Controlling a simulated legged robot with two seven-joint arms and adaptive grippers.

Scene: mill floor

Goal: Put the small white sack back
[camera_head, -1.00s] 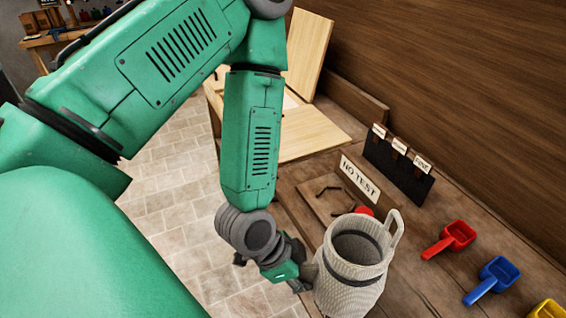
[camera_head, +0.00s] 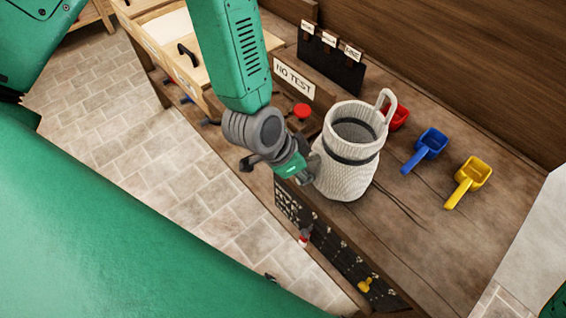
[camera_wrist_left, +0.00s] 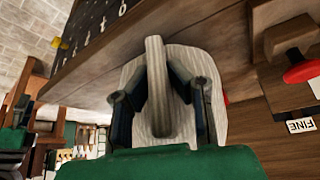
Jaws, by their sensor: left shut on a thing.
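In the left wrist view my left gripper (camera_wrist_left: 156,80) is shut on a strap-like loop of the sack (camera_wrist_left: 191,62), with a finger on each side. My right gripper is not in view.
Red (camera_head: 396,117), blue (camera_head: 430,143) and yellow (camera_head: 472,173) scoops lie right of the sack. A "NO TEST" sign (camera_head: 293,78) and a red knob (camera_head: 303,111) are behind left. A dark card holder (camera_head: 330,62) stands at the back. The bench (camera_head: 440,235) is bare at front right.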

